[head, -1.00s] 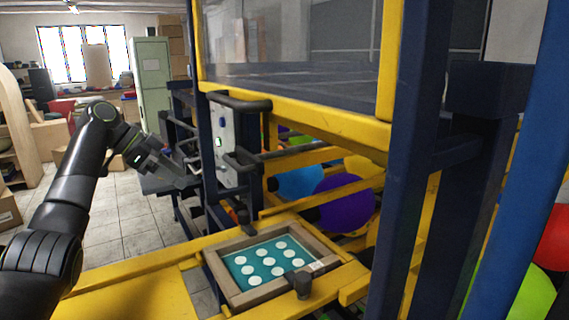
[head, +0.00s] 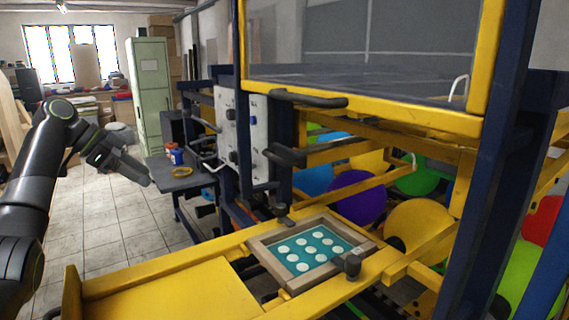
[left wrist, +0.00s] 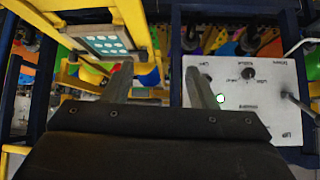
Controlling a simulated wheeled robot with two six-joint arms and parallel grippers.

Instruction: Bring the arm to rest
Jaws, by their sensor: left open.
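My left arm comes in from the left in the head view, raised and bent. My left gripper (head: 138,172) hangs in the air left of the machine, short of the small dark side table. In the left wrist view my left gripper (left wrist: 160,85) has its two fingers well apart, with nothing held between them. The white control panel (left wrist: 240,85) shows beyond the right finger, and it also shows in the head view (head: 243,135). My right gripper is not in view.
A framed teal plate with white discs (head: 312,250) lies on the yellow frame (head: 160,292). A dark side table (head: 180,180) holds small cups and yellow tape. The tiled floor (head: 110,215) at left is clear.

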